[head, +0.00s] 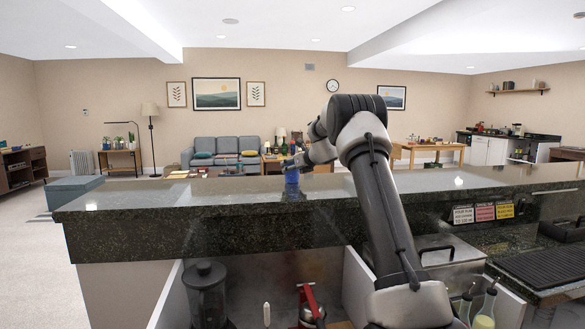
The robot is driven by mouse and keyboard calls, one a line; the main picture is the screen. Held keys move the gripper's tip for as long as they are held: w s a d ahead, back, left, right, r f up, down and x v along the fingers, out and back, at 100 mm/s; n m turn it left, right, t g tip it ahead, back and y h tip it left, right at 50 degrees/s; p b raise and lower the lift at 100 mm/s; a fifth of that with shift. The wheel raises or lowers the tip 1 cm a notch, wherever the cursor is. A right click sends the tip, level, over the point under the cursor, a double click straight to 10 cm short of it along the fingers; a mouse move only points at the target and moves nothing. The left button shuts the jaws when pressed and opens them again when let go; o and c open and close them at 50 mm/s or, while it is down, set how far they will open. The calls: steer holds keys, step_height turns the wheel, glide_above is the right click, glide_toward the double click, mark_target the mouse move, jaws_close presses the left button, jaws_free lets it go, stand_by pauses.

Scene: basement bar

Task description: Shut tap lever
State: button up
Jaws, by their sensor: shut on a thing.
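My arm rises from the lower right, bends above the bar and reaches down to the left. My gripper (293,190) is low at the bar top, small and dark at the end of the arm. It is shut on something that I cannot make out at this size. A blue piece (292,178) shows just under my wrist. I cannot tell whether it is part of my gripper or a separate thing. I cannot pick out the tap lever for certain, nor tell how it is turned.
The dark stone bar (170,225) runs across the view. Below it, nearer me, are a dark blender (205,290), a red-handled device (309,300) and bottles (486,305). A ribbed grill (545,265) is at the right. The bar top left of my gripper is clear.

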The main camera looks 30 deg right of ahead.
steer(key=shift+f, duration=0.1)
steer(key=o, duration=1.1)
steer(key=shift+o, duration=0.2)
